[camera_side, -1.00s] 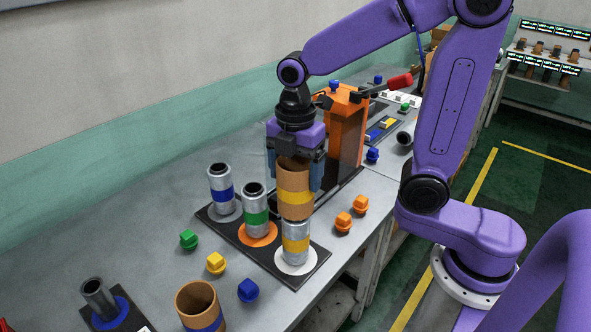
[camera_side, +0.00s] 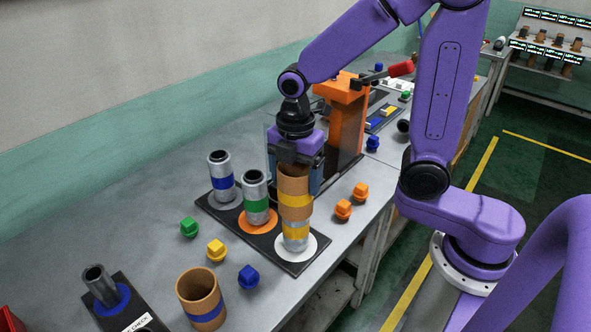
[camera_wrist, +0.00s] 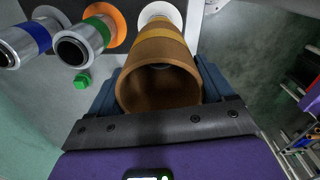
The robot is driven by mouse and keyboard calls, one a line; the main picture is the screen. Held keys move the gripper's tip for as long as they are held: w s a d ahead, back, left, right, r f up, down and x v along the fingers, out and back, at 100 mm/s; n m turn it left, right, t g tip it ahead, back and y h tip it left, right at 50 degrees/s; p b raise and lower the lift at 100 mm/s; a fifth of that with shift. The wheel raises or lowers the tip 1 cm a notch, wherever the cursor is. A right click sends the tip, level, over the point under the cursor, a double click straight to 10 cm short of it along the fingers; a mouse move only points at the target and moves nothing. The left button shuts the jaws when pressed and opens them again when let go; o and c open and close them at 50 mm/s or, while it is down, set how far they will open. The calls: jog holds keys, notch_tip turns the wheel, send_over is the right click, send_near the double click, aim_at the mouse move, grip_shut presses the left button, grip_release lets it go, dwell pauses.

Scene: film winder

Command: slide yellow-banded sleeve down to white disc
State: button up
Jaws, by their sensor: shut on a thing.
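The yellow-banded sleeve (camera_side: 294,187) is a brown tube, upright around the upper part of a silver post with its own yellow band (camera_side: 296,232). The post's lower part shows below the sleeve, and its foot stands on the white disc (camera_side: 310,248). My gripper (camera_side: 294,180) is shut on the sleeve near its top, a finger on either side. The wrist view shows the sleeve's open end (camera_wrist: 160,90) between the fingers, with the white disc (camera_wrist: 165,10) beyond it. The post's top is hidden inside the sleeve.
A blue-banded post (camera_side: 222,182) and a green-banded post on an orange disc (camera_side: 256,200) stand on the same dark board. Blue, yellow, green and orange plugs lie around it. A blue-banded brown sleeve (camera_side: 200,290) stands in front. An orange stand (camera_side: 345,125) is behind my gripper.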

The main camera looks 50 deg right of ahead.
jog(key=shift+f, duration=2.8)
jog(key=o, duration=0.9)
jog(key=shift+r, duration=3.55)
jog(key=shift+s, duration=0.1)
